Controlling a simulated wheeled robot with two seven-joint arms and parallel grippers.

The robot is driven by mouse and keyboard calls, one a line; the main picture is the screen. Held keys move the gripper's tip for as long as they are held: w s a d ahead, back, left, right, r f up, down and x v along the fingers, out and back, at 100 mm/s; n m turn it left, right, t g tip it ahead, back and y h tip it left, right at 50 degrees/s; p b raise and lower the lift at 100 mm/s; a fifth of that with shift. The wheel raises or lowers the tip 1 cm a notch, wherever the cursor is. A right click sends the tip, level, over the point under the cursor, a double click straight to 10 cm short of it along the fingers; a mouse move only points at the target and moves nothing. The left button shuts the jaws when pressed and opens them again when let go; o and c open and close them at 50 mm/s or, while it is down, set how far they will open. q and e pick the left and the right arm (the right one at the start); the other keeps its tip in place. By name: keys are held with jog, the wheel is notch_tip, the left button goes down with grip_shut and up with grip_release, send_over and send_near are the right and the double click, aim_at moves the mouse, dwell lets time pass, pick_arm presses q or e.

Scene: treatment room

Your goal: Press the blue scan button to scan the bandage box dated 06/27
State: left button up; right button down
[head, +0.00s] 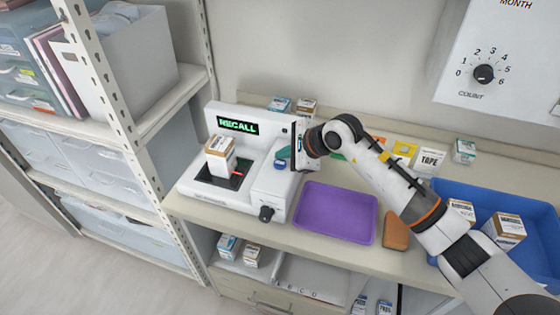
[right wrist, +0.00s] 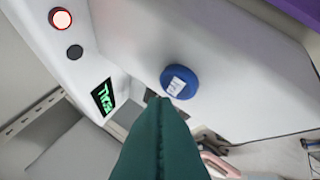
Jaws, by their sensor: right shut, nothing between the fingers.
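The white scanner (head: 228,193) stands on the counter, and its display (head: 237,125) reads RECALL in green. A brown-and-white bandage box (head: 220,157) sits upright on its dark scan plate, near a red light; its date is too small to read. The blue scan button (right wrist: 179,82) shows on the white housing in the right wrist view. My right gripper (right wrist: 160,108) is shut and empty, its green fingertips beside the button; I cannot tell whether they touch it. In the head view the right gripper (head: 284,155) is over the scanner's right part. My left gripper is not in view.
A purple tray (head: 337,212) lies right of the scanner, with a brown pad (head: 396,231) beside it. A blue bin (head: 485,190) holds more boxes at the right. Small boxes stand behind the scanner. A shelf rack (head: 112,100) stands close on the left.

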aim_at(284, 165)
jog(key=shift+r+p, duration=1.05)
jog(key=shift+r, duration=1.45)
